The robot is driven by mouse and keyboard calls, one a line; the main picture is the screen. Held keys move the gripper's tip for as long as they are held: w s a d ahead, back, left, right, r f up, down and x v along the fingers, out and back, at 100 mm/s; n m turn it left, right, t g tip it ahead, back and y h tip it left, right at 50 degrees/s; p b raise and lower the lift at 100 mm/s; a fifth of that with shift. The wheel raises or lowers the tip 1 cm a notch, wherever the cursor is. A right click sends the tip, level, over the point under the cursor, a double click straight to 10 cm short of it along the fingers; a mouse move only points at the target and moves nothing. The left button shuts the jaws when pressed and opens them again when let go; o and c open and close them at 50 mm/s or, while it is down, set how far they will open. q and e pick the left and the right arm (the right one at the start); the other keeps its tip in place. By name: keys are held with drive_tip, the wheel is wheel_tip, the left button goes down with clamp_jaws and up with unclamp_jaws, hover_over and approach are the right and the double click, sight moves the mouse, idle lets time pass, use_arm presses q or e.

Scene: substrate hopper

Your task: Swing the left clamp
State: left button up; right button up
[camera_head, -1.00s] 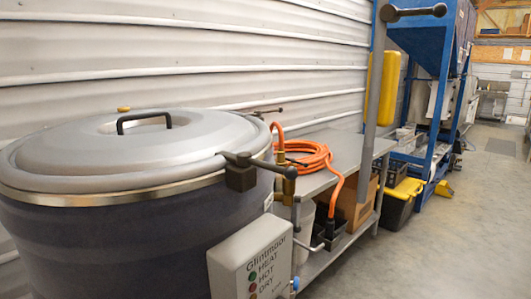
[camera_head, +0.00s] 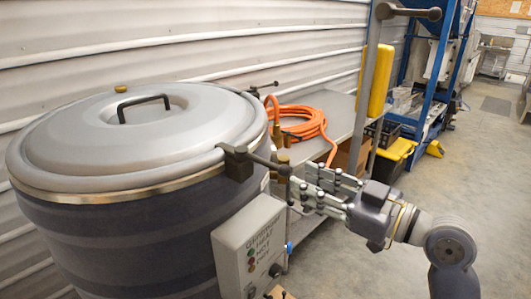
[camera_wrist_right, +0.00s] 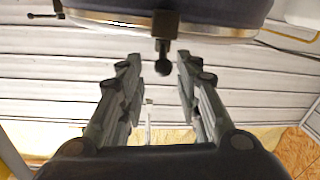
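A large dark vessel (camera_head: 130,240) with a round grey lid (camera_head: 70,140) stands at the left. A dark clamp (camera_head: 238,163) sits on its near right rim, its handle pointing right. A second clamp (camera_head: 262,88) shows at the back rim; the pictures do not label which is the left one. My right gripper (camera_head: 297,182) is open and empty, its fingers pointing left by the near clamp's handle end. In the right wrist view, a dark clamp ball knob (camera_wrist_right: 163,68) appears between the spread fingertips (camera_wrist_right: 159,62), apart from both. My left gripper is out of view.
A control box (camera_head: 248,245) hangs on the vessel front below the clamp. A bench (camera_head: 345,112) with a coiled orange hose (camera_head: 300,122) stands behind my right gripper. A grey post (camera_head: 375,90) rises beside it. Floor at the right is clear.

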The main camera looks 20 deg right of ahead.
drive_tip(key=p, duration=0.5)
approach(247, 156)
drive_tip(key=x, duration=0.5)
drive_tip(key=shift+w+d+f, duration=0.1)
drive_tip(key=shift+w+d, duration=0.1)
drive_tip(key=shift+d, duration=0.05)
drive_tip(key=shift+w+a+f, duration=0.1)
drive_tip(key=shift+w, duration=0.15)
clamp_jaws()
